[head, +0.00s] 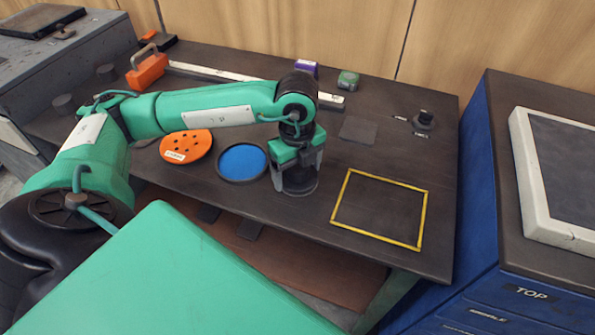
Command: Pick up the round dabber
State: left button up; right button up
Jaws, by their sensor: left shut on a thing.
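My left gripper (297,182) reaches in from the left and points down at the table. Its fingers are shut on either side of a dark round piece, which I take to be the round dabber (299,184). The gripper hides the dabber's upper part. The dabber looks upright, low at the table top; I cannot tell whether it touches the table. It is just right of a round dish with a blue pad (241,161). My right gripper is not in view.
The dark table (380,159) has a yellow square frame (425,219) at right front and a black knobbed piece (424,119) behind it. An orange disc (187,145) lies left of the dish. A small green block (348,80) and a purple one (306,68) stand behind.

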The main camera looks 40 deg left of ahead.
pick_arm(q)
notch_tip(320, 180, up, 20)
jog(key=p, duration=0.1)
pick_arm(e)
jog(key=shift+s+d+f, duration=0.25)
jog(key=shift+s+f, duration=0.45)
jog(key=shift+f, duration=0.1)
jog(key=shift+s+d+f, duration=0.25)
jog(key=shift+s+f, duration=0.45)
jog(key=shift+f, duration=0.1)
